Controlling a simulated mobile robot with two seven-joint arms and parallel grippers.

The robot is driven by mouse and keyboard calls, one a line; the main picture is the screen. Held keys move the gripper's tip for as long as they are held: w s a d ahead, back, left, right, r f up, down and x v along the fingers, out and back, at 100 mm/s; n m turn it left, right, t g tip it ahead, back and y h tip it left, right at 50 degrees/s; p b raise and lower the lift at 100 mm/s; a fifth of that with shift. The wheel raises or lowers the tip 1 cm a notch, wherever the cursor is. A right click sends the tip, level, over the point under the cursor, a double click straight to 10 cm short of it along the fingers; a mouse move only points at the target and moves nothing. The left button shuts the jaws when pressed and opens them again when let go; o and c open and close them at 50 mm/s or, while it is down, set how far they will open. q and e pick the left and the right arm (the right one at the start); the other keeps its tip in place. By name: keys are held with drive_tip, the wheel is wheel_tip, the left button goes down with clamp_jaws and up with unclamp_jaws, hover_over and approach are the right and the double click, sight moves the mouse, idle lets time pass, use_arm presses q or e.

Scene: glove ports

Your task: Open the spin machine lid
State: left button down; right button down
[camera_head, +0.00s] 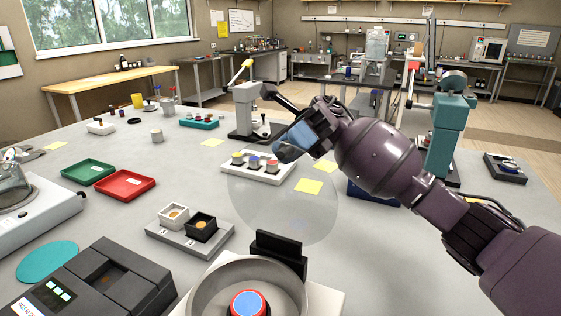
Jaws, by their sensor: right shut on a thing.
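The spin machine (322,301) is at the bottom middle, with a grey round bowl (205,293) and a red part with a blue top (248,303) at its centre. Its clear round lid (262,212) stands raised above the black hinge block (279,252) at the bowl's far side, and the bowl is uncovered. My right gripper (284,152) reaches in from the right and is shut at the lid's upper edge. Its fingertips are partly hard to make out. My left gripper is not in view.
A grey holder with two small boxes (187,238) sits left of the lid. A dark device with a green display (104,283) stands at the lower left. Red (124,185) and green (88,172) trays lie farther back. A white rack (256,168) shows behind the lid.

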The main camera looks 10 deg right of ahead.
drive_tip(key=shift+w+d+f+b, duration=0.3)
drive_tip(key=shift+w+b, duration=0.05)
drive_tip(key=shift+w, duration=0.1)
drive_tip(key=shift+w+d+f+b, duration=0.25)
drive_tip(key=shift+w+d+b, duration=0.1)
drive_tip(key=shift+w, duration=0.1)
drive_tip(key=c, duration=0.9)
unclamp_jaws()
drive_tip(key=shift+c, duration=0.2)
drive_tip(key=shift+r, duration=0.1)
drive_tip(key=b+v, duration=0.2)
drive_tip(key=v, duration=0.5)
drive_tip(key=shift+w, duration=0.25)
drive_tip(key=shift+d, duration=0.1)
